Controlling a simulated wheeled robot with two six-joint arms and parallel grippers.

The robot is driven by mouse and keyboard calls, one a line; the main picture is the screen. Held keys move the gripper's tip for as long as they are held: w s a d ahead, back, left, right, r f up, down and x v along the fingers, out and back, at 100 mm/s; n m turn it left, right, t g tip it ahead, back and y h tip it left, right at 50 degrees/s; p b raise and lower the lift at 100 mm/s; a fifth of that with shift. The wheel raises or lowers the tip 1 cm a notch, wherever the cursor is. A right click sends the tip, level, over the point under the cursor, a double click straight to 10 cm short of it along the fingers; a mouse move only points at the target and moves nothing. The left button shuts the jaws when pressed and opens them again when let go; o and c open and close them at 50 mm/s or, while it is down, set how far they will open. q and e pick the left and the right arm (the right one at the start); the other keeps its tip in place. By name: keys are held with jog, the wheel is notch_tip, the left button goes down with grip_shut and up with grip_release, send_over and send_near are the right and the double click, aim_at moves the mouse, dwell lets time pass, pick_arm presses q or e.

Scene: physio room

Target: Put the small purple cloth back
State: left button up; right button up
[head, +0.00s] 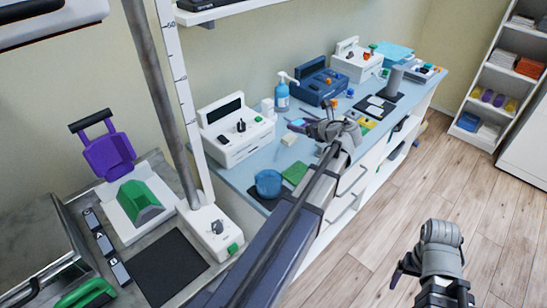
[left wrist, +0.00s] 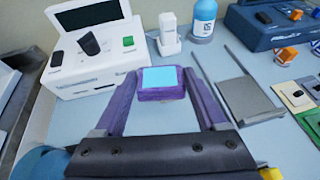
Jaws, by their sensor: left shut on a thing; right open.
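My left gripper (head: 306,123) is over the blue counter (head: 222,172). In the left wrist view its two purple fingers are shut on a small purple item (left wrist: 161,95) with a light-blue top face. The item looks like a small block; I cannot tell whether it is folded cloth. In the head view only a small bit of purple and blue shows at the fingertips. I cannot tell the gap between it and the counter. My right gripper (head: 403,275) is open and empty above the wooden floor.
Near the left gripper are a white device (head: 236,133), a blue bottle (head: 282,94) and a dark blue device (head: 318,82). A blue bowl (head: 268,184) and a green pad (head: 295,172) are closer. A shelf unit (head: 472,122) stands at the right. The floor (head: 440,185) is clear.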

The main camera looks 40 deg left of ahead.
aim_at(281, 156)
pick_arm(q)
jog(key=s+a+f+n+g, duration=0.1)
jog(key=s+a+n+g, duration=0.1)
jog(key=s+a, duration=0.25)
pick_arm(e)
jog(key=shift+o, duration=0.6)
jog(key=shift+f+b, duration=0.35)
jog(key=shift+f, duration=0.25)
pick_arm(q)
jog(key=f+b, duration=0.6)
jog(key=f, duration=0.1)
jog(key=f+b, duration=0.3)
jog(key=b, duration=0.1)
jog(key=shift+s+d+f, duration=0.15)
jog(key=shift+s, duration=0.25)
pick_arm(e)
notch_tip(281, 156, down, 10)
pick_arm(q)
jog(key=shift+f, duration=0.15)
jog(key=o, duration=1.3)
jog(key=shift+c, duration=0.2)
pick_arm(e)
jog(key=shift+f, duration=0.15)
